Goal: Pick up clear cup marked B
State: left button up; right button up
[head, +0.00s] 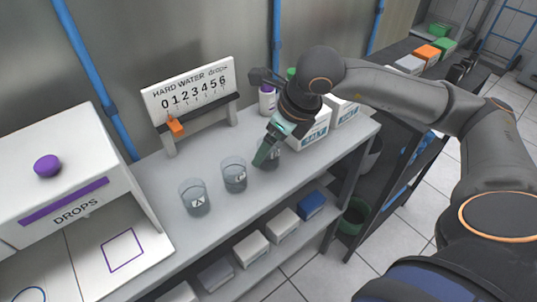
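Three clear cups stand in a row on the grey shelf top (170,252). The cup marked A (195,200) is nearest, and the middle cup (234,176) has a small label that looks like C. The third cup (270,156) is farthest along the row and partly hidden by my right gripper; its label is too covered to read surely, but it may be B. My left gripper is out of view.
A hard water drops scale (190,88) with an orange slider (176,127) stands behind the cups. White salt boxes (312,130) and a purple-labelled bottle (267,100) are close to my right gripper. A white drops box (60,185) is at left.

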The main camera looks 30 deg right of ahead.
jog(key=shift+x, duration=0.95)
jog(key=c, duration=1.4)
